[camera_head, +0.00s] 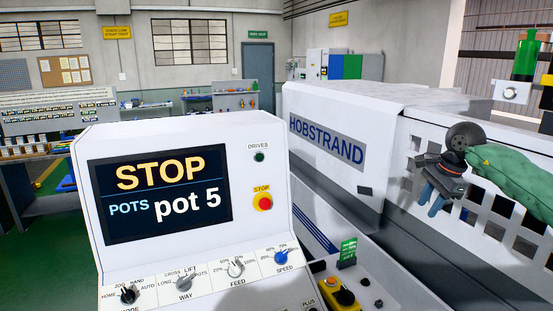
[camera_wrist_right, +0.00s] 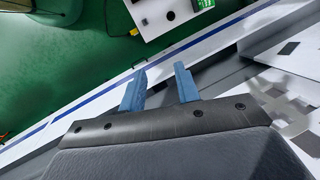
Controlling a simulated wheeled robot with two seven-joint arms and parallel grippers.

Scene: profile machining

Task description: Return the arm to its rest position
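My right gripper (camera_head: 437,199) hangs at the right of the head view, at the end of an arm in a green sleeve, in front of the white machine (camera_head: 345,109) marked HOBSTRAND. Its two blue fingers point down. In the right wrist view the blue fingers (camera_wrist_right: 160,85) stand apart with nothing between them, so it is open and empty. The control panel (camera_head: 181,273) fills the front left, and its screen (camera_head: 160,195) reads STOP, POTS, pot 5. My left gripper is not in view.
A red stop button (camera_head: 263,202) and several knobs sit on the panel. A small box with a yellow and black knob (camera_head: 344,296) stands low beside the machine. The machine's perforated guard (camera_head: 497,217) is close behind the right gripper. Green floor (camera_head: 50,260) shows at left.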

